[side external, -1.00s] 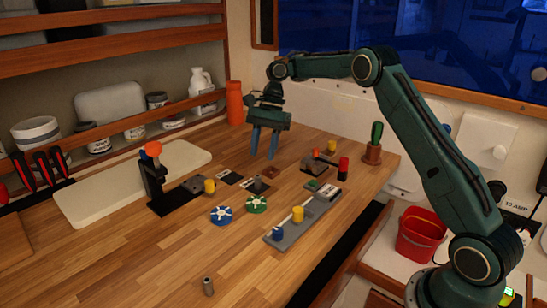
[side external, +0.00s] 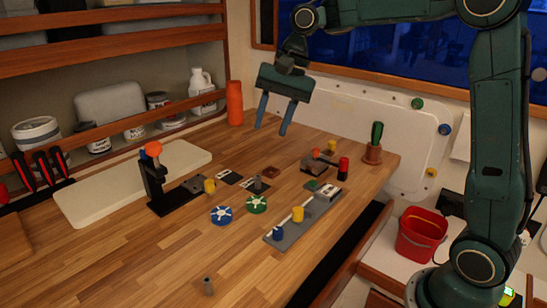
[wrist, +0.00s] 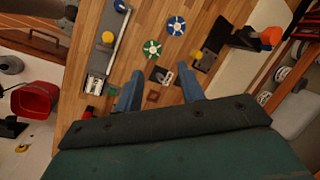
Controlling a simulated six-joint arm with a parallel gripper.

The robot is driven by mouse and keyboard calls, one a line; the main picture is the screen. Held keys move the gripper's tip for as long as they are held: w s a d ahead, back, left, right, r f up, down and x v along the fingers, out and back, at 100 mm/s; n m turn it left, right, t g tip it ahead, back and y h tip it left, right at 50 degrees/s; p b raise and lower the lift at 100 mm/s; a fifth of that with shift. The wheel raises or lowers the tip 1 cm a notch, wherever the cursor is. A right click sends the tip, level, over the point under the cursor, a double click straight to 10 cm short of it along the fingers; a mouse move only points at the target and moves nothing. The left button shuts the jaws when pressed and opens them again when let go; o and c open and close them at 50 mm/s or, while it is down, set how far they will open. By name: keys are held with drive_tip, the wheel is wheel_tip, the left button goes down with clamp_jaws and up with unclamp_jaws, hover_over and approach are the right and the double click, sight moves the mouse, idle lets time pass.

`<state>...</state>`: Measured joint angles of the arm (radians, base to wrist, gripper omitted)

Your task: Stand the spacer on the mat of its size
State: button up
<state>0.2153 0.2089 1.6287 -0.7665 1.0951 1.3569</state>
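Another grey cylinder (side external: 257,185) stands on or beside a dark mat with a white label near the middle. A second dark mat with a white label (side external: 229,177) lies to its left and looks bare. The size markings are too small to read. My gripper (side external: 272,131) is open and empty, high above the back of the bench, apart from everything. In the wrist view a labelled mat (wrist: 155,73) shows between the open fingers.
A blue wheel (side external: 221,215) and a green wheel (side external: 257,204) lie mid-bench. A grey rail fixture (side external: 290,229) with blue and yellow knobs is at right. A black clamp (side external: 154,183) with an orange knob is at left. The front of the bench is mostly clear.

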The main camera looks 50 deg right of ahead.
drive_tip(key=s+f+n+t+h, duration=0.1)
drive_tip(key=s+n, duration=0.4)
drive_tip(key=s, duration=0.7)
drive_tip(key=s+d+f+n+t+h, duration=0.1)
drive_tip(key=s+n, duration=0.3)
drive_tip(key=s, duration=0.9)
drive_tip(key=shift+d+f+n+t+h, duration=0.25)
drive_tip(key=shift+f+n+t+h, duration=0.2)
drive_tip(key=shift+t+h, duration=0.35)
